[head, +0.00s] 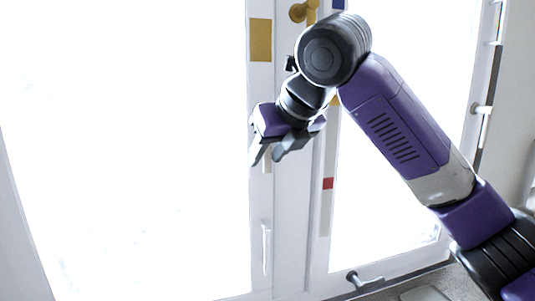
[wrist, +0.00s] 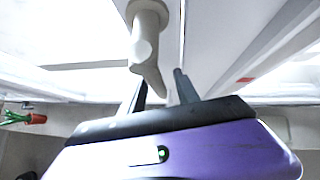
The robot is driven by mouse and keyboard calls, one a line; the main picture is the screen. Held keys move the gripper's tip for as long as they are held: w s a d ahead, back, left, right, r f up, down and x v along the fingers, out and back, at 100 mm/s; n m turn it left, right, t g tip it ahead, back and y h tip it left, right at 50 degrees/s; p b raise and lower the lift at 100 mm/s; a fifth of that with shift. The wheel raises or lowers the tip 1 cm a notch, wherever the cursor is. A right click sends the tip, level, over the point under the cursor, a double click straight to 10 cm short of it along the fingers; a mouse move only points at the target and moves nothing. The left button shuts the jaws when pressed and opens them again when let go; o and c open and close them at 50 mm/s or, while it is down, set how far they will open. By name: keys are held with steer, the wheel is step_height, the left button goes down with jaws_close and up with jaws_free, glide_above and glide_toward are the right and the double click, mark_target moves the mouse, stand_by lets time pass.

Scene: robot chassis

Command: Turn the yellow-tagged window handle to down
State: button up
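A yellow tag (head: 260,40) sits on the white window frame in the upper middle of the head view. A smaller yellow patch (head: 335,101) shows beside my arm. In the wrist view a cream handle (wrist: 146,45) has its lever pointing toward my gripper, its tip appearing between the fingers. I cannot tell whether it is touched, or which tag belongs to it. My gripper (head: 267,154) is open in front of the frame below the yellow tag; its parted fingers also show in the wrist view (wrist: 162,88). My arm and gripper hide part of the frame.
A brass handle (head: 299,12) is at the top, near a blue tag (head: 338,4). A red tag (head: 328,183) is lower on the frame. A white pull (head: 265,248) and a grey handle (head: 364,281) are low down. A red-and-green object (wrist: 36,118) lies left in the wrist view.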

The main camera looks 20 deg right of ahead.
steer(key=b+v, duration=0.1)
steer(key=v, duration=0.6)
steer(key=shift+s+r+b, duration=0.25)
steer(key=shift+s+b, duration=0.05)
steer(key=shift+b, duration=0.05)
